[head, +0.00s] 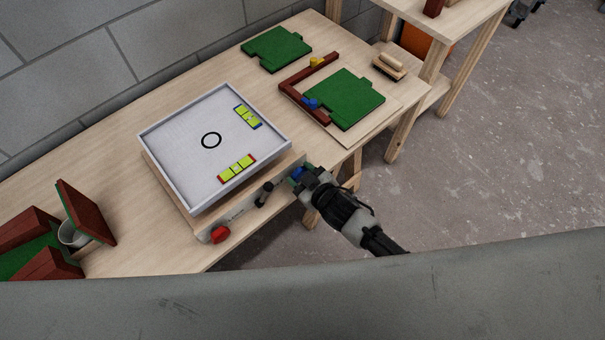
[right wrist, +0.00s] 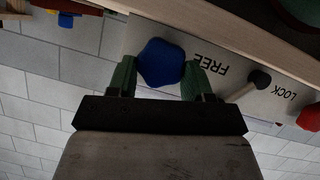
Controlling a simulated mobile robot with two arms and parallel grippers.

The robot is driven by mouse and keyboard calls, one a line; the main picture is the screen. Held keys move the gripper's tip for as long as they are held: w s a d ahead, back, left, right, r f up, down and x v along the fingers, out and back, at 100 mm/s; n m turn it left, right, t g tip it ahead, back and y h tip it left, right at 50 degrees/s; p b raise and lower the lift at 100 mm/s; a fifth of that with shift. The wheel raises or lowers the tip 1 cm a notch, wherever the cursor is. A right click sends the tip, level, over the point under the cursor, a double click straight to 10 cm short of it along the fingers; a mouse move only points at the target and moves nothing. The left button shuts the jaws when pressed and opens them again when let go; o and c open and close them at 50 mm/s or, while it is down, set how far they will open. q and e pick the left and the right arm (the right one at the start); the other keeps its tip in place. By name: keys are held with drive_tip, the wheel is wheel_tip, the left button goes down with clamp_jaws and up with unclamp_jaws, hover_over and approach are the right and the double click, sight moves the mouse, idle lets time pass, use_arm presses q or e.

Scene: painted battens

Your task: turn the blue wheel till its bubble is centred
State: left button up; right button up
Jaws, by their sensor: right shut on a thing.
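The blue wheel (right wrist: 161,63) is on the front panel of a tilting tray; it also shows small in the head view (head: 297,174). My right gripper (head: 303,176) is at the wheel. In the right wrist view its two green fingers (right wrist: 161,74) stand on either side of the wheel, shut on it. The level vial with blue ends (head: 247,116) lies near the tray's right edge; its bubble is too small to place. A second vial with red ends (head: 236,168) lies near the front edge. My left gripper is not in view.
The white tray (head: 180,134) has a black ring (head: 211,140) on it. A black lever (head: 264,194) and a red wheel (head: 220,235) share the panel, marked FREE and LOCK. Green plates (head: 345,100) and battens lie beyond; a cup (head: 72,233) stands at left.

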drive_tip(key=shift+n, duration=0.3)
idle(0.4)
drive_tip(key=o, duration=0.9)
drive_tip(key=v, duration=1.1)
drive_tip(key=shift+a+p, duration=0.1)
drive_tip(key=shift+p, duration=0.3)
drive_tip(key=shift+f, duration=0.1)
